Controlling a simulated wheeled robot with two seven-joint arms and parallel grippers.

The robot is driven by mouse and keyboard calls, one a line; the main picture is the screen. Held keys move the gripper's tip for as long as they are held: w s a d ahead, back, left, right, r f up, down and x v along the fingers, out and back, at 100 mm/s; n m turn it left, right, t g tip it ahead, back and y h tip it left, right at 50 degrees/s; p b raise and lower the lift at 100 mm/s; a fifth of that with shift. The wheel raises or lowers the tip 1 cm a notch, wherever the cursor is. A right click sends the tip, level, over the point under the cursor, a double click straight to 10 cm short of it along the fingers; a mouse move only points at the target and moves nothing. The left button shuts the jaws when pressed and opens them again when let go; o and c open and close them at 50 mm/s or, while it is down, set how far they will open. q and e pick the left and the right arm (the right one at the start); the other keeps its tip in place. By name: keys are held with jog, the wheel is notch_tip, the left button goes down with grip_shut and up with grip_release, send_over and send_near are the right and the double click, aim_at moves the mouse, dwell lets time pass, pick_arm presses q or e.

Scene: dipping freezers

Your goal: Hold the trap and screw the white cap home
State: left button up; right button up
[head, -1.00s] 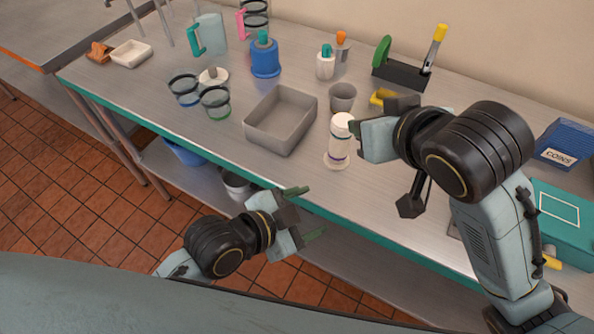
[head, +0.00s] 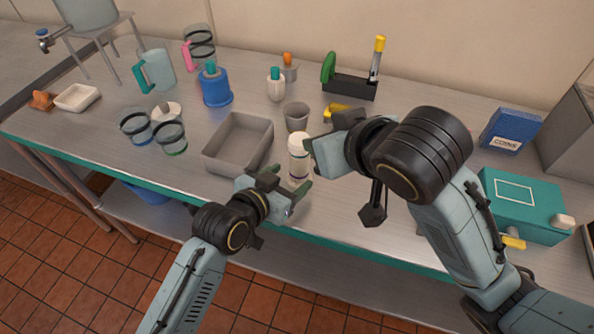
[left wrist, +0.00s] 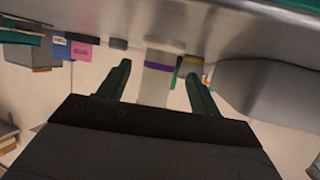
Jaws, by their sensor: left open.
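The trap (head: 299,165) is a pale upright cylinder with a dark purple band low down, standing near the bench's front edge. The white cap (head: 299,139) sits at its top; how tightly it is seated cannot be told. My left gripper (head: 288,184) is open just in front of the trap's lower part. In the left wrist view the trap (left wrist: 157,85) shows between the two green fingers (left wrist: 158,88), with a gap on each side. My right gripper (head: 312,152) is at the trap's right side near the cap; its fingers are mostly hidden.
A grey bin (head: 238,143) stands close left of the trap, and a grey cup (head: 296,116) stands behind it. A yellow item (head: 338,111) lies behind my right gripper. A teal box (head: 522,205) and a blue coins box (head: 511,131) are at the right.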

aim_at(294, 176)
pick_arm(q)
jog(key=shift+x, duration=2.3)
jog(key=shift+c, duration=0.4)
jog(key=c, duration=1)
jog(key=shift+f, duration=0.1)
pick_arm(e)
jog(key=o, duration=0.4)
jog(key=shift+o, duration=0.2)
